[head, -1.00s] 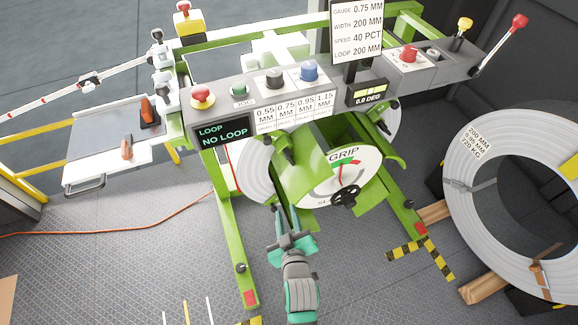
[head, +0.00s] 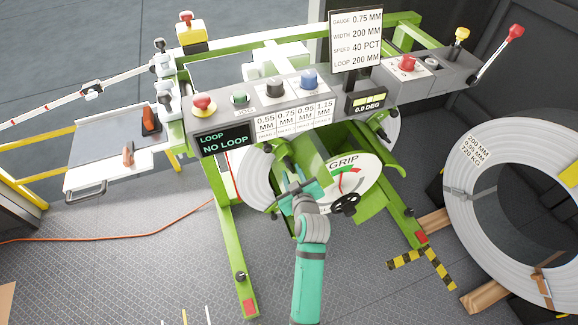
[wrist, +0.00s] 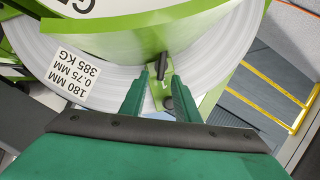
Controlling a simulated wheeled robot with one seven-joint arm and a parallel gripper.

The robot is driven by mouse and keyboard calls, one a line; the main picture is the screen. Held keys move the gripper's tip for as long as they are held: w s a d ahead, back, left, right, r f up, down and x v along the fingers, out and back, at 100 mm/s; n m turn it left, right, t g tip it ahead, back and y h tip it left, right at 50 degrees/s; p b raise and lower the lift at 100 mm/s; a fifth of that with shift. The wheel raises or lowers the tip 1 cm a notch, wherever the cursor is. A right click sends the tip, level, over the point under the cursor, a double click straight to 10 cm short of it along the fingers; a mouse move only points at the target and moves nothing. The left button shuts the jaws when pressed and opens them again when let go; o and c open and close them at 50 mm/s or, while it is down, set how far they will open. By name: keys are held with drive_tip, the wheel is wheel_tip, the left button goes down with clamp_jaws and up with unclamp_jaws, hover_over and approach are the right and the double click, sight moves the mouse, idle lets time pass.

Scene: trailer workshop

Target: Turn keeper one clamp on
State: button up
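A black lever (wrist: 162,66) on a narrow green bracket shows against the silver coil (wrist: 115,60) in the wrist view; which keeper it belongs to cannot be read. A dark round knob (wrist: 168,103) sits lower on the same bracket. My gripper (wrist: 160,80) is open, its two green fingers apart with the bracket between them in the picture. The gap looks empty, and contact cannot be told. In the head view my gripper (head: 292,182) is in front of the coil (head: 248,178) and the green reel arms, left of the GRIP dial (head: 348,180).
The grey control panel (head: 245,97) with buttons and a "NO LOOP" display stands above my arm. A black handwheel (head: 346,205) is at the dial. Green frame legs (head: 237,260) flank my arm. A large banded coil (head: 468,210) lies at the right.

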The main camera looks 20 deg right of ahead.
sight(290, 168)
drive_tip(key=x, duration=0.3)
drive_tip(key=shift+w+d+f, duration=0.15)
drive_tip(key=shift+w+d, duration=0.1)
drive_tip(key=shift+w, duration=0.1)
drive_tip(key=shift+w+f, duration=0.1)
drive_tip(key=shift+w, duration=0.15)
drive_tip(key=shift+w+a+f, duration=0.1)
drive_tip(key=shift+w+a, duration=0.25)
drive_tip(key=shift+a, duration=0.05)
drive_tip(key=shift+s+d, duration=0.1)
drive_tip(key=shift+d, duration=0.15)
clamp_jaws()
